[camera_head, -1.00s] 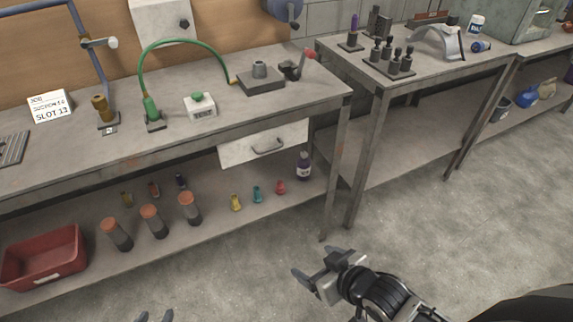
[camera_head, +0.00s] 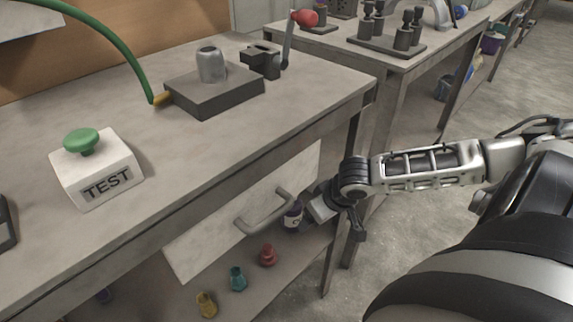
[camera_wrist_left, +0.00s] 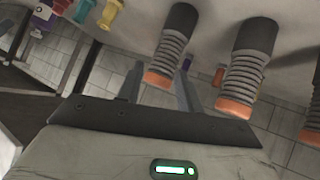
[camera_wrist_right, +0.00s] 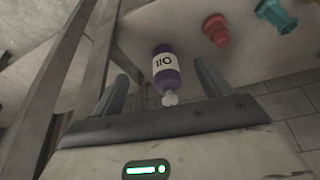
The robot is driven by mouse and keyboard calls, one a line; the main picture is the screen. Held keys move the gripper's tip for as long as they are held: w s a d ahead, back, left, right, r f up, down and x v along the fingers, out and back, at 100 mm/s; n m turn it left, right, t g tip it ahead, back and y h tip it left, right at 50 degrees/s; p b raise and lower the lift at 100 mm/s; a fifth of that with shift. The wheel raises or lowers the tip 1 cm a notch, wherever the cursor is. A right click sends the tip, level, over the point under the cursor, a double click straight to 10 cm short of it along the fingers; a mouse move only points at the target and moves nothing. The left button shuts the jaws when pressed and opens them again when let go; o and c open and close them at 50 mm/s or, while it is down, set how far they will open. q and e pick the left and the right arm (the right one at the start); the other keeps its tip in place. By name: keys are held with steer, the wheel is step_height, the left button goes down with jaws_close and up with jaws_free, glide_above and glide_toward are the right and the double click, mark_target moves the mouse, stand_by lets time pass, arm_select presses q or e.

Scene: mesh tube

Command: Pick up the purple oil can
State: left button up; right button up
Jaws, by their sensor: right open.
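In the right wrist view the can (camera_wrist_right: 167,72) has a white label and a pale nozzle and appears upside down. My right gripper (camera_wrist_right: 160,74) is open, with one finger on each side of the can in the picture and gaps on both sides. In the head view the right gripper (camera_head: 312,208) is close to the can.
Red (camera_head: 268,255), teal (camera_head: 238,278) and yellow (camera_head: 206,304) small items stand beside the can on the shelf. The drawer handle (camera_head: 262,212) juts out near my right gripper. A bench leg (camera_head: 335,255) stands just right. Orange-ended cylinders (camera_wrist_left: 240,75) are near my left gripper.

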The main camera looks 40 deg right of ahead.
steer(key=b, duration=0.2)
glide_above(297, 208)
steer(key=s, duration=0.2)
steer(key=shift+w+f, duration=0.1)
steer(key=shift+w, duration=0.9)
steer(key=b+x, duration=0.2)
steer(key=x, duration=0.2)
steer(key=shift+w+f, duration=0.2)
steer(key=shift+f, duration=0.05)
steer(key=shift+w+f, duration=0.1)
steer(key=shift+f, duration=0.1)
arm_select(q)
steer(key=shift+w+d+r+t+h, duration=0.2)
steer(key=shift+d+r+t+h, duration=0.15)
steer(key=shift+r+t, duration=0.2)
steer(key=shift+w+d+r+t+h, duration=0.2)
steer(key=shift+d+r+t+h, duration=0.1)
steer(key=shift+r+t, duration=0.25)
arm_select(e)
steer(key=shift+r, duration=0.1)
steer(key=c, duration=1.5)
steer(key=shift+c, duration=0.2)
